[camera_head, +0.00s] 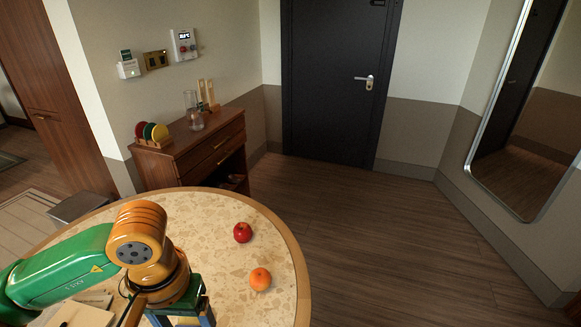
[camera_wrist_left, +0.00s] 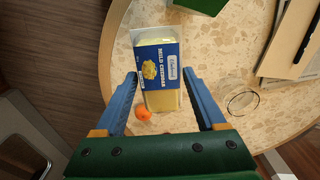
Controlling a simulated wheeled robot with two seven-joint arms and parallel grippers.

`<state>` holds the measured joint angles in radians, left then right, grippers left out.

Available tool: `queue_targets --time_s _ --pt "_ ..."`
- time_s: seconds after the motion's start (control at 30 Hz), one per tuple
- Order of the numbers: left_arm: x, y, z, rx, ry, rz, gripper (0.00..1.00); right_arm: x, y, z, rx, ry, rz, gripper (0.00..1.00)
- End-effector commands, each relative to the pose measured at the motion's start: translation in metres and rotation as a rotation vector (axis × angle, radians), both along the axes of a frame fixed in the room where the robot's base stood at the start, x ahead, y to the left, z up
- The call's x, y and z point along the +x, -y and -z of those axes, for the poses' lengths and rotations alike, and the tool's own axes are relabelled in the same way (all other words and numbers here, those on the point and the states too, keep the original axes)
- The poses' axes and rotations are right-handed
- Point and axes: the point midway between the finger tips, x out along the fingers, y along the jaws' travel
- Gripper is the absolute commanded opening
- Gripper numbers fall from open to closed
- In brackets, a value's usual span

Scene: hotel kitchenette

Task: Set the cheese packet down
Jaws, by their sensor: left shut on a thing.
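The cheese packet (camera_wrist_left: 158,68), pale yellow with a blue "Mild Cheddar" label, shows in the left wrist view between the two blue fingers. My left gripper (camera_wrist_left: 165,92) is shut on it. In the head view my left gripper (camera_head: 184,320) is over the near part of the round speckled table (camera_head: 205,210), at the bottom edge of the picture. My right gripper is not in view.
A red apple (camera_head: 242,232) and an orange (camera_head: 260,279) lie on the table, right of my left gripper. Papers or a book (camera_head: 82,314) lie at the near left. A clear round rim (camera_wrist_left: 242,102) shows in the wrist view. The tabletop beyond my arm is clear.

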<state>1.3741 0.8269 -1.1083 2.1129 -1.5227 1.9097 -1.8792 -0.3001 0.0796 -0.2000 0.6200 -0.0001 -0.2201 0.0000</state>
Motion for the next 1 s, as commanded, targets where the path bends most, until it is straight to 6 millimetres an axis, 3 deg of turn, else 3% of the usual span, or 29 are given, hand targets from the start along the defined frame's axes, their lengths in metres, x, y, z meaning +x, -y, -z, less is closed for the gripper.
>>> queue_targets --time_s 0.17,0.5,0.6,0.8,1.0 --pt "0.000 0.000 -0.009 -0.001 0.001 0.000 0.00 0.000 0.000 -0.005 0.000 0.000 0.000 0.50" --pt "0.000 0.000 -0.077 -0.001 0.003 0.000 0.00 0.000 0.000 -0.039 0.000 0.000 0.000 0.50" --pt "0.000 0.000 -0.041 0.003 -0.002 -0.002 0.00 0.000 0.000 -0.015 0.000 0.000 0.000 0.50" --pt "0.000 0.000 -0.001 0.001 0.000 -0.002 0.00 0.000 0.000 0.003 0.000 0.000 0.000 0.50" --pt "0.001 0.000 0.001 0.000 0.002 0.000 0.00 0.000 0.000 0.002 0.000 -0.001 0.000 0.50"
